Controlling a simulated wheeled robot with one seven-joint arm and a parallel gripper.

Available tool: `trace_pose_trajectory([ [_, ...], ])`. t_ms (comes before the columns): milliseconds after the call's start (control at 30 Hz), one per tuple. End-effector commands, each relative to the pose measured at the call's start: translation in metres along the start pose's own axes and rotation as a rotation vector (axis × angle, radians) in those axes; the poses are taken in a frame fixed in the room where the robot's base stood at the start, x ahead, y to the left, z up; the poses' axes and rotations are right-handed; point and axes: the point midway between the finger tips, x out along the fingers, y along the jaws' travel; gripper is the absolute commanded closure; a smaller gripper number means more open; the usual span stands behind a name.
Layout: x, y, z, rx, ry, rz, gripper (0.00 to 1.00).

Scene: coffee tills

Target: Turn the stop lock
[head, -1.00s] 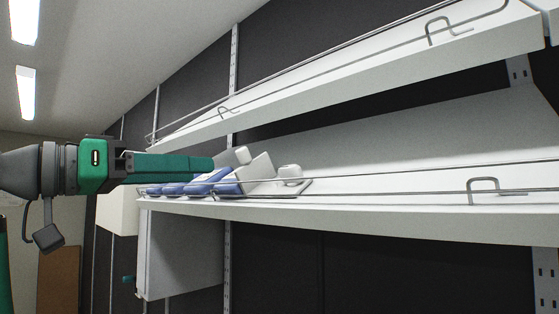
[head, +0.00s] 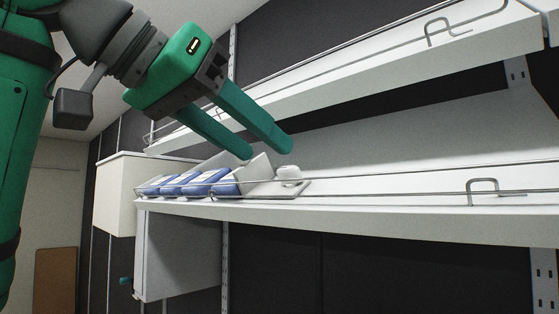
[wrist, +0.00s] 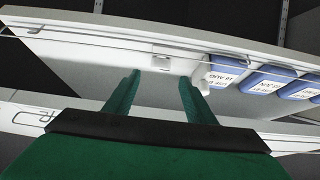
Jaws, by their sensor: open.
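My gripper (head: 264,148) is open and empty, tilted down to the right above the right end of the row of blue packs. Its two fingers also show apart in the wrist view (wrist: 159,82). A small white rounded knob (head: 290,174), which looks like the stop lock, sits on the shelf by a white slanted block (head: 258,169). The knob also shows just beside one fingertip in the wrist view (wrist: 203,78). I cannot see the fingers touching it. Its turned position is too small to tell.
Several blue and white packs (head: 172,185) lie in a row on the lower white shelf (head: 390,222), behind a wire rail. An upper shelf (head: 350,92) with a rail hangs overhead. The lower shelf is bare to the right. A white box (head: 118,195) stands at left.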

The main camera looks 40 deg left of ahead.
Motion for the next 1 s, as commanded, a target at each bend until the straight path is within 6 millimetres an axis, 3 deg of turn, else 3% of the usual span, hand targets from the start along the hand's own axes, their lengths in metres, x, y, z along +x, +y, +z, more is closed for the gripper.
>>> trace_pose_trajectory([
  [100, 0.022, 0.000, 0.001, -0.001, -0.001, 0.001, 0.50],
  [300, 0.047, 0.000, 0.000, 0.001, 0.000, 0.001, 0.50],
  [767, 0.058, 0.000, 0.000, 0.000, 0.002, 0.001, 0.50],
  [933, 0.058, 0.000, 0.000, 0.000, 0.002, 0.001, 0.91],
  [1000, 0.058, 0.000, 0.000, 0.000, 0.002, 0.001, 0.91],
])
